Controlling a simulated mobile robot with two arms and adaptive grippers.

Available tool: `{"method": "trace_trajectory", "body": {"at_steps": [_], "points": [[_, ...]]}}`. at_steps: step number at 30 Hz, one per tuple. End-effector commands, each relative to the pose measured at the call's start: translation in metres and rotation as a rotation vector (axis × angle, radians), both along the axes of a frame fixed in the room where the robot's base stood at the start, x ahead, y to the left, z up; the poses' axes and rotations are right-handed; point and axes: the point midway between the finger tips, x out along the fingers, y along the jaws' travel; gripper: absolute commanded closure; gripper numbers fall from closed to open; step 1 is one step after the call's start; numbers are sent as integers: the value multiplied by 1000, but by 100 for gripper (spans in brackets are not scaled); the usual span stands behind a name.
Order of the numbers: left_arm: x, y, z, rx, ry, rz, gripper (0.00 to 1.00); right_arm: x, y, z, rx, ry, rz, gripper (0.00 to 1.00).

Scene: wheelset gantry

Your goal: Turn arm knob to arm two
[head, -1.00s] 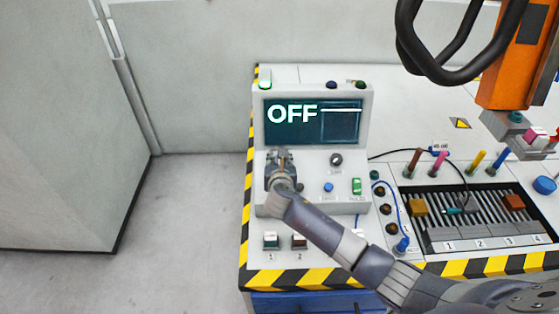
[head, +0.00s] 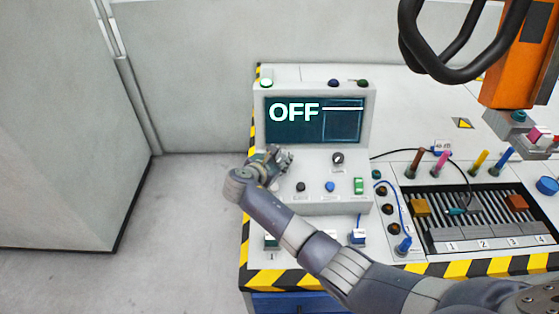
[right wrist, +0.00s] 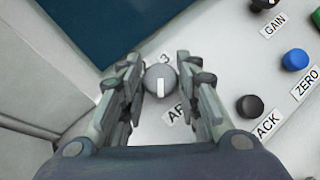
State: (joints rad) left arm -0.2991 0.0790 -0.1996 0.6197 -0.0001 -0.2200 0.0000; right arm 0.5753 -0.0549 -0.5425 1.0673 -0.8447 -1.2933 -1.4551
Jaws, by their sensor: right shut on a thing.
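My right gripper (head: 276,158) is at the left of the console's sloped panel (head: 315,200), its arm coming in from the lower right. In the right wrist view its two fingers (right wrist: 160,78) are shut on the arm knob (right wrist: 160,84), one on each side. The knob is round and grey with a white pointer mark. A "3" shows just beyond it, and a label starting "AR" is partly covered by a finger. In the head view the gripper hides the knob. The console screen (head: 292,113) reads OFF. My left gripper is not in view.
A black knob (right wrist: 250,105), a blue button (right wrist: 295,59) and a GAIN label (right wrist: 273,25) are close to the right finger. A green switch (head: 359,186) is farther right. An orange machine part (head: 518,60) hangs at upper right. Floor left of the console is clear.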

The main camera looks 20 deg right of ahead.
Motion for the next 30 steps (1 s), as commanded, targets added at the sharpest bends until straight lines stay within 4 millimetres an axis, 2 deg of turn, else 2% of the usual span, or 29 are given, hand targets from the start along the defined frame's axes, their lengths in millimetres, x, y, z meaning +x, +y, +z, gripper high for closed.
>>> {"method": "trace_trajectory", "body": {"at_steps": [9,25,26,27,30], "points": [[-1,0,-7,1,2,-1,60,1,1,-1,50,-14,-111,93],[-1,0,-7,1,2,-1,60,1,0,-1,60,-14,-130,93],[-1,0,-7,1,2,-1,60,1,0,-1,59,-15,-130,62],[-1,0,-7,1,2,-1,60,1,0,-1,59,-15,-130,53],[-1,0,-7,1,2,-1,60,1,0,-1,59,-15,-129,52]]}}
